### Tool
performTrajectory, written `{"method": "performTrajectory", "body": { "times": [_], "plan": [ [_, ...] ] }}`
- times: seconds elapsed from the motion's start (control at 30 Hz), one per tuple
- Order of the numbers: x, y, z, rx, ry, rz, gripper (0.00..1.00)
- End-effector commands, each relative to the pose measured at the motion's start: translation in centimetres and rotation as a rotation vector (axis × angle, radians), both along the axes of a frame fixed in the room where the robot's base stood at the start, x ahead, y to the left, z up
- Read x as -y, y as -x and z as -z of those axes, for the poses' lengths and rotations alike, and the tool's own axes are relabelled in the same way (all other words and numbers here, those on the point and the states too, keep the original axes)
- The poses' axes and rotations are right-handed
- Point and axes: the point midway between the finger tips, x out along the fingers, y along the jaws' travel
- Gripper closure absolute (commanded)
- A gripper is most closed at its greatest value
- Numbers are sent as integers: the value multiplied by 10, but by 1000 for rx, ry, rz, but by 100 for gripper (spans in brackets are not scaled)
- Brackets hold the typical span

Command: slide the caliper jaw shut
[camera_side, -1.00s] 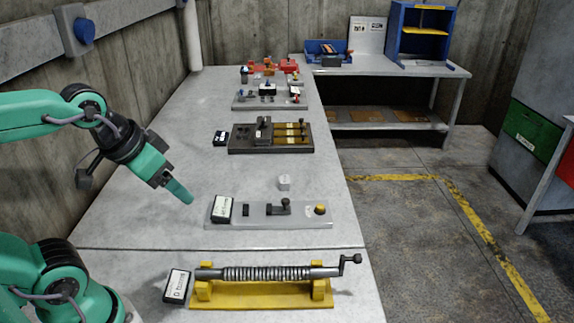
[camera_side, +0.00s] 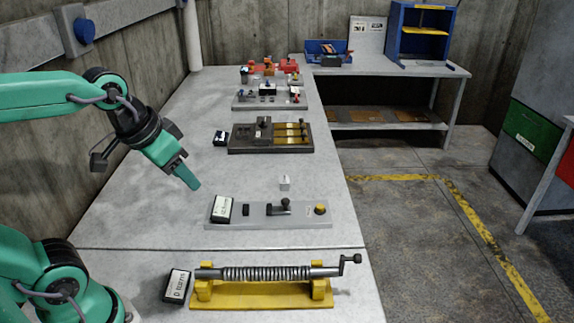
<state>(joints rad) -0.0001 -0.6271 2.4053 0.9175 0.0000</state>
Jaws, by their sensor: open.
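The likely caliper is a light grey plate (camera_side: 295,222) on the near half of the bench, with a small dark fixed block (camera_side: 246,210) and a dark sliding jaw (camera_side: 280,208) with a knob. A clear gap separates the block and the jaw. A yellow button (camera_side: 320,209) sits at the plate's right end. My gripper (camera_side: 190,180) hangs above the bench, left of and behind the plate, pointing down and right. It is open, and nothing shows between its fingers; it is apart from the jaw.
A small white block (camera_side: 285,183) stands just behind the plate, and a labelled box (camera_side: 221,209) sits at its left end. A yellow stand (camera_side: 262,295) with a spring rod and crank is in front. A dark fixture (camera_side: 240,146) lies farther back. Bare bench separates them.

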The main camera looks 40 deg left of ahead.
Motion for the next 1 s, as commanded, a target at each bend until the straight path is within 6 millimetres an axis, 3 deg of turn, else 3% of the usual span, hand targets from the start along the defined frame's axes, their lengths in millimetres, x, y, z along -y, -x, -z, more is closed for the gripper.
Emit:
{"method": "performTrajectory", "body": {
  "times": [0.3,0.57,1.0],
  "plan": [
    [0,-56,-7,-93,0,0,57],
    [0,-105,0,-166,0,0,57],
    [0,-188,39,-291,0,0,57]
  ]
}}
